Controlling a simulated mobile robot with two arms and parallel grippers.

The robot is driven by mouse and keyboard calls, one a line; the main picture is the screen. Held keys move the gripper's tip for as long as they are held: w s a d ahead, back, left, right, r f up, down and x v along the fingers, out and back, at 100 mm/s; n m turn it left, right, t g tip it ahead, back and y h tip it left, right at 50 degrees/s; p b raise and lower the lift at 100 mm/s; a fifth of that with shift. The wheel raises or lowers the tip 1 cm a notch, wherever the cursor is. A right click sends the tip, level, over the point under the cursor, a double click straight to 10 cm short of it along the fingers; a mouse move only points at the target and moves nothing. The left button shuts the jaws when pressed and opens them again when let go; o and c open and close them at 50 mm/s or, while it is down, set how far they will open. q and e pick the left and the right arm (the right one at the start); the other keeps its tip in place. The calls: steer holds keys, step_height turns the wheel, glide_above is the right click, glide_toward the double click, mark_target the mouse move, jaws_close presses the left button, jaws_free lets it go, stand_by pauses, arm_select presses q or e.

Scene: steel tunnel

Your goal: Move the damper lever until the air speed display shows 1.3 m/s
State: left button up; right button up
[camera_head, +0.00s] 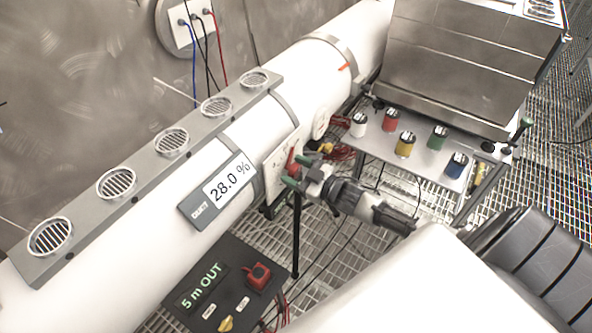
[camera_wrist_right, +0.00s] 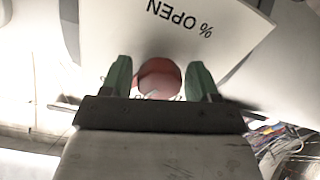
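The damper lever shows as a red knob (camera_head: 293,166) on a white plate (camera_head: 276,163) on the side of the duct. In the right wrist view the round red knob (camera_wrist_right: 160,77) lies between my green fingertips, below a plate (camera_wrist_right: 205,30) reading "% OPEN" upside down. My right gripper (camera_head: 302,170) has its fingers apart on either side of the knob, with narrow gaps seeming to show. The duct display (camera_head: 219,191) reads 28.0 %. No reading in m/s is legible. My left gripper is not in view.
A small table (camera_head: 424,152) at right holds several coloured cans. Cables and a black post stand near the gripper.

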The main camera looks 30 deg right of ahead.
steer(key=c, duration=0.7)
steer(key=shift+o, duration=0.2)
steer(key=shift+n, duration=0.8)
steer(key=o, duration=0.9)
steer(key=shift+s+d+f+b, duration=0.1)
steer(key=shift+s+d+b, duration=0.2)
steer(key=shift+s, duration=0.2)
steer(key=shift+b+v, duration=1.05)
steer(key=shift+v, duration=3.85)
